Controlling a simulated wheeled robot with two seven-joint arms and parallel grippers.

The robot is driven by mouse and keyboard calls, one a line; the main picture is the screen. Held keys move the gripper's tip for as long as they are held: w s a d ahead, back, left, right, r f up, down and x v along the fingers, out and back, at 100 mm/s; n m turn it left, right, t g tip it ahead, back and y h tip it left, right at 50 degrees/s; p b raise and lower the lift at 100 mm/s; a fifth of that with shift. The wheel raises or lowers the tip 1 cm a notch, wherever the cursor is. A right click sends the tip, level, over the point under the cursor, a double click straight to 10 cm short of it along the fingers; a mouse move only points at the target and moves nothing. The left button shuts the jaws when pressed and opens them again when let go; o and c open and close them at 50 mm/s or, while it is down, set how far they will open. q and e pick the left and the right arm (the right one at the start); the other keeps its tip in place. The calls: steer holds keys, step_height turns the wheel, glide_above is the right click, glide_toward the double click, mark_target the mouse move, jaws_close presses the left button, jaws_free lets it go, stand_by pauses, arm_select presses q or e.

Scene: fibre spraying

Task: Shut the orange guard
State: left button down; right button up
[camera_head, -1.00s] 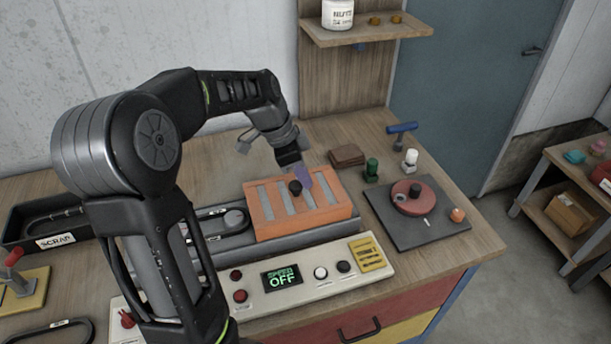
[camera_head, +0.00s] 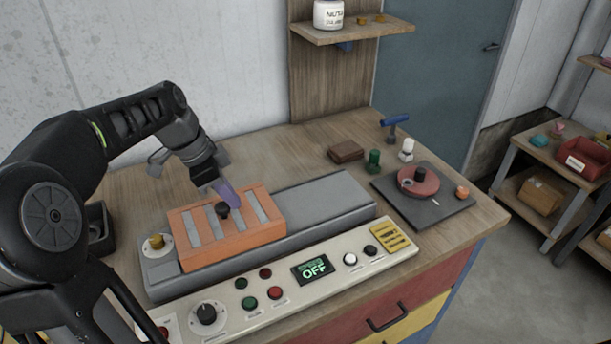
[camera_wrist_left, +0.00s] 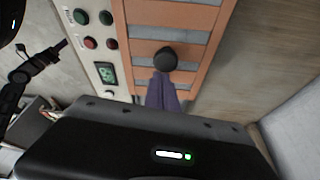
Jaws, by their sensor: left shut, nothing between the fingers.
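The orange guard (camera_head: 240,238) is a slatted cover with grey bars and a black knob (camera_head: 222,209) on top. It sits over the left part of the long grey machine bed (camera_head: 330,203). My left gripper (camera_head: 229,193), with purple fingers, is shut and empty beside the knob, on its far right side in the head view. In the left wrist view the purple fingertips (camera_wrist_left: 163,90) are just below the knob (camera_wrist_left: 165,59); whether they touch it I cannot tell.
A control panel (camera_head: 340,282) with buttons, a dial and a display reading OFF runs along the front. A yellow-topped knob (camera_head: 154,243) is at the bed's left end. A red disc on a dark plate (camera_head: 440,212), two small bottles and a brown block (camera_head: 346,151) stand to the right.

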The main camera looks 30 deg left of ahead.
mark_target(250, 212)
arm_select(q)
steer(key=shift+s+a, duration=0.2)
steer(key=shift+s, duration=0.05)
stand_by(0.3)
steer(key=w+d, duration=0.3)
steer(key=shift+r+p, duration=0.3)
steer(key=shift+r, duration=0.05)
steer(key=v, duration=1)
steer(key=shift+p, duration=0.3)
steer(key=shift+f, duration=0.1)
